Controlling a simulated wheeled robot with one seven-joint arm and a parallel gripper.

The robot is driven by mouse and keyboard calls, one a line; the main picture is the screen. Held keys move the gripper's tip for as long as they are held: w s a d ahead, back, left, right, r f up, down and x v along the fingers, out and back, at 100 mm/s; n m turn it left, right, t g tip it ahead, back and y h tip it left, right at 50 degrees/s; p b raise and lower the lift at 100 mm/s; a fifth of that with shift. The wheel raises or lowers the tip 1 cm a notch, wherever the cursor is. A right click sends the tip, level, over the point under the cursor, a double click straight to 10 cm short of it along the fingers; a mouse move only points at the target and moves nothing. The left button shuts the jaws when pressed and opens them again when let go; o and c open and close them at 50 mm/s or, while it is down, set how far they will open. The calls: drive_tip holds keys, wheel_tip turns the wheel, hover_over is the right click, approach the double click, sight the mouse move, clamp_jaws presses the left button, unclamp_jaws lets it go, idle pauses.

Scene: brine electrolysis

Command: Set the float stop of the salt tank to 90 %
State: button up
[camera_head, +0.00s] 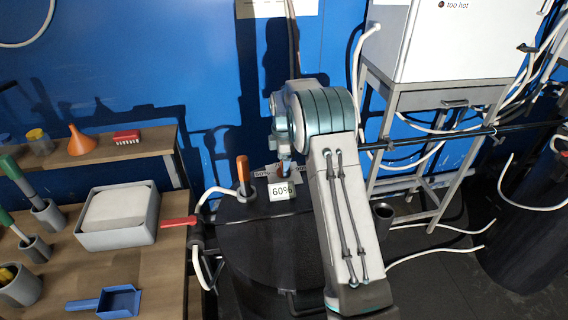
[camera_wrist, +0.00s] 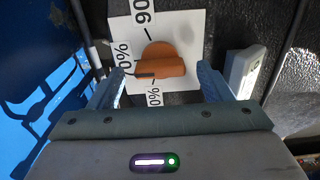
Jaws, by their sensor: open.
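The float stop's orange knob (camera_wrist: 162,66) sits on a white scale plate (camera_wrist: 190,25) in the wrist view. Printed marks show at the plate's top, left and bottom; the top one reads 90, the others are partly cut off. A dark line on the knob's bar lies toward the left mark. My gripper (camera_wrist: 162,84) is open, with one finger on either side of the knob; contact cannot be told. In the head view a sign (camera_head: 282,191) reading 60% stands in front of the plate (camera_head: 262,173). My arm hides part of the plate and tank top (camera_head: 260,225).
A wooden bench (camera_head: 150,265) is on the left. A metal stand (camera_head: 440,100) with white hoses is on the right.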

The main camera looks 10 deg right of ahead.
drive_tip(key=shift+f, duration=1)
drive_tip(key=c, duration=1)
drive_tip(key=shift+m, duration=0.3)
drive_tip(key=m+b, duration=0.1)
drive_tip(key=m, duration=0.1)
drive_tip(key=shift+f+m+b, duration=0.1)
drive_tip(key=shift+m+b, duration=0.25)
drive_tip(key=shift+m, duration=0.05)
drive_tip(key=m+b, duration=0.1)
drive_tip(key=m, duration=0.2)
drive_tip(key=shift+m, duration=0.4)
drive_tip(key=m+b, duration=0.1)
drive_tip(key=m, duration=0.5)
drive_tip(key=shift+m, duration=0.4)
